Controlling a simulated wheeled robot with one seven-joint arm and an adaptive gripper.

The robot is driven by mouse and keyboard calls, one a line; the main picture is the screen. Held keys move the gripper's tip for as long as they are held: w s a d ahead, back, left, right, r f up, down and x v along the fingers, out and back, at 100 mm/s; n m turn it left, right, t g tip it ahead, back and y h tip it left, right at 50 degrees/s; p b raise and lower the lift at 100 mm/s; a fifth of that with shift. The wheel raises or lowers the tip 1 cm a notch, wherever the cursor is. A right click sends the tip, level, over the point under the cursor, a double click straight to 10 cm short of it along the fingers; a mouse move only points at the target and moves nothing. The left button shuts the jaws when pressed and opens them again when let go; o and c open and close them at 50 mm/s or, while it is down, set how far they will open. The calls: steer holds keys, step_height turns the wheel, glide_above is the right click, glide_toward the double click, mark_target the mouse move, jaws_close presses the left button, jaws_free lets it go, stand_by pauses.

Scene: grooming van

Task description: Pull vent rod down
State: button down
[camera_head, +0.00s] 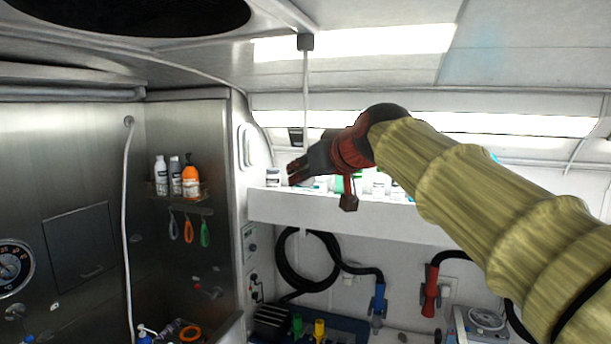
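The vent rod (306,85) is a thin pale rod that hangs straight down from a dark block (306,41) on the ceiling. Its lower end meets the outline of my gripper, so I cannot see where it ends. My gripper (293,172) is dark with red parts and points left, in front of the white shelf. Its fingers are at the rod's lower end in the picture. I cannot tell whether they touch the rod, stand in front of it or close around it. The gap between the fingers is not clear.
A white shelf (350,212) with several bottles runs behind and below my gripper. A steel wall with a bottle rack (180,192) stands at left. A black hose coil (300,265) hangs below the shelf. A dark round ceiling opening (130,12) is at top left.

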steer(key=shift+f, duration=0.3)
steer(key=c, duration=1.7)
jaws_free()
steer(key=o, duration=0.3)
steer(key=shift+r, duration=0.1)
steer(key=shift+r, duration=0.1)
steer(key=v, duration=1.1)
steer(key=shift+s+d+r, duration=0.2)
steer(key=shift+s, duration=0.1)
